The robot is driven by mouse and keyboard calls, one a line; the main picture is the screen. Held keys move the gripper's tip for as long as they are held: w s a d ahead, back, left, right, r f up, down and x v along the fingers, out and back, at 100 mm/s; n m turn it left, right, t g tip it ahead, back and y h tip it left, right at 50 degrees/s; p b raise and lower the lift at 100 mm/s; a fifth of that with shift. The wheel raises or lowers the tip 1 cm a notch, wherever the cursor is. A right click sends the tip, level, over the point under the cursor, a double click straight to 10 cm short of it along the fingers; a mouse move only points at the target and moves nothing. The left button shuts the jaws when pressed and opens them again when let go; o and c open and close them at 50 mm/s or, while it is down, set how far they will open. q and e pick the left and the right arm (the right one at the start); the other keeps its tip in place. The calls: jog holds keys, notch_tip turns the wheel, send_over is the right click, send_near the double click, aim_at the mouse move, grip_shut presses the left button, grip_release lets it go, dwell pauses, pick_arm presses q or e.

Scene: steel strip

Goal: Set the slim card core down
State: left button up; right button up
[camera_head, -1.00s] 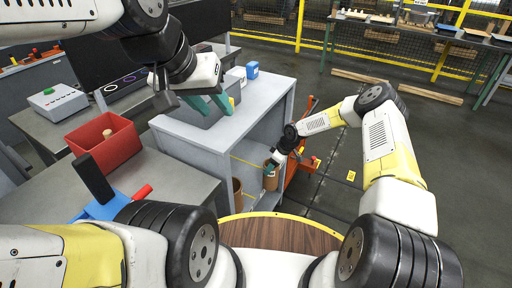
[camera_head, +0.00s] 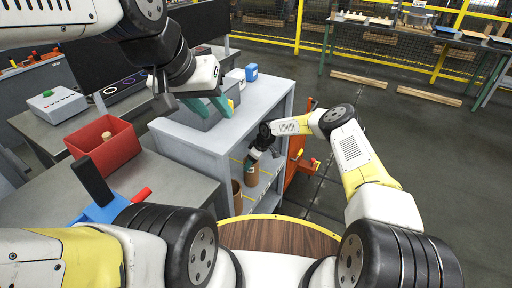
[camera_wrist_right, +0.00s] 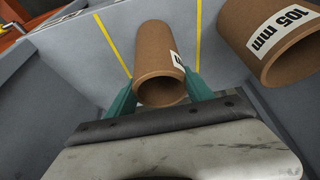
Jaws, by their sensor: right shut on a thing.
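The slim card core (camera_wrist_right: 157,55) is a brown tube between the green fingers of my right gripper (camera_wrist_right: 160,92). In the head view the slim core (camera_head: 251,174) is upright inside the grey shelf unit (camera_head: 201,142), with my right gripper (camera_head: 255,155) at its upper part. In the wrist view it lies between two yellow lines on the grey surface. Whether its base touches the shelf is unclear. A wider core (camera_wrist_right: 262,35) labelled 105 mm stands beside it, apart. My left gripper (camera_head: 207,105) is open and empty above the unit's top.
The wider core (camera_head: 237,192) stands at the near end of the shelf. A red bin (camera_head: 120,155) and a blue thing with a black handle (camera_head: 100,208) are on the left bench. A small blue box (camera_head: 251,72) sits on the unit's top.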

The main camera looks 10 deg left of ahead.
jog(key=shift+f, duration=0.15)
jog(key=o, duration=1.6)
